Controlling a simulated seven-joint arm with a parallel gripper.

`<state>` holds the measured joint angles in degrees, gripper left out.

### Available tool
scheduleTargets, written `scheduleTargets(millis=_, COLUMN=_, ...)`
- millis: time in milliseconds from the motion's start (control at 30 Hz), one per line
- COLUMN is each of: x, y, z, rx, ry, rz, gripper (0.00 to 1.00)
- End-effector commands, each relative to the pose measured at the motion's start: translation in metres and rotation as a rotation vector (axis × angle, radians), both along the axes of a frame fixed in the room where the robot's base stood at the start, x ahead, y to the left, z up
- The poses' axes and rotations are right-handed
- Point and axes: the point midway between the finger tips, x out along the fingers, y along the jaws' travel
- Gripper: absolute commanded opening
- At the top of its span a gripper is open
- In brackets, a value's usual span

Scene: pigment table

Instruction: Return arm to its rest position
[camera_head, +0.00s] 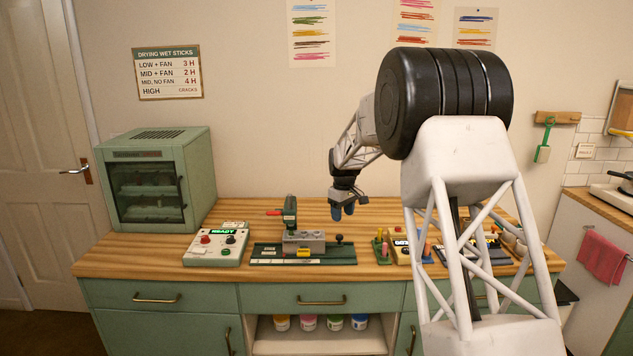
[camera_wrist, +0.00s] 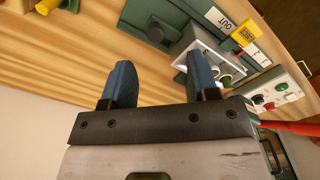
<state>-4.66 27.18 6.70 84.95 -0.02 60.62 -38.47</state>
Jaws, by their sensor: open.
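My gripper (camera_head: 342,211) hangs above the wooden worktop, to the right of the green press (camera_head: 290,213) and apart from it. In the wrist view my gripper (camera_wrist: 160,85) shows two blue fingers spread apart with nothing between them. The fingers point down toward the worktop (camera_wrist: 75,65). My arm reaches from the right side of the head view and hides part of the worktop's right end.
A green drying cabinet (camera_head: 157,185) stands at the left. A control box (camera_head: 216,246) with a lit READY display sits beside the press base (camera_head: 270,255). Small coloured items (camera_head: 384,247) stand right of the press. The air around my gripper looks clear.

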Motion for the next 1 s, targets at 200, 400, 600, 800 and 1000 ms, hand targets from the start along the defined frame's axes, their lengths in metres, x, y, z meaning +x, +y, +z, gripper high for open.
scheduleTargets(millis=200, x=-0.04, y=-0.009, z=0.035, rx=0.001, ry=-0.017, rz=-0.052, gripper=0.54)
scheduleTargets(millis=400, x=-0.083, y=-0.018, z=0.065, rx=0.004, ry=-0.033, rz=-0.106, gripper=0.54)
scheduleTargets(millis=600, x=-0.126, y=-0.027, z=0.09, rx=0.006, ry=-0.049, rz=-0.161, gripper=0.54)
scheduleTargets(millis=800, x=-0.171, y=-0.034, z=0.112, rx=0.01, ry=-0.064, rz=-0.214, gripper=0.54)
scheduleTargets(millis=1000, x=-0.218, y=-0.041, z=0.129, rx=0.013, ry=-0.077, rz=-0.268, gripper=0.54)
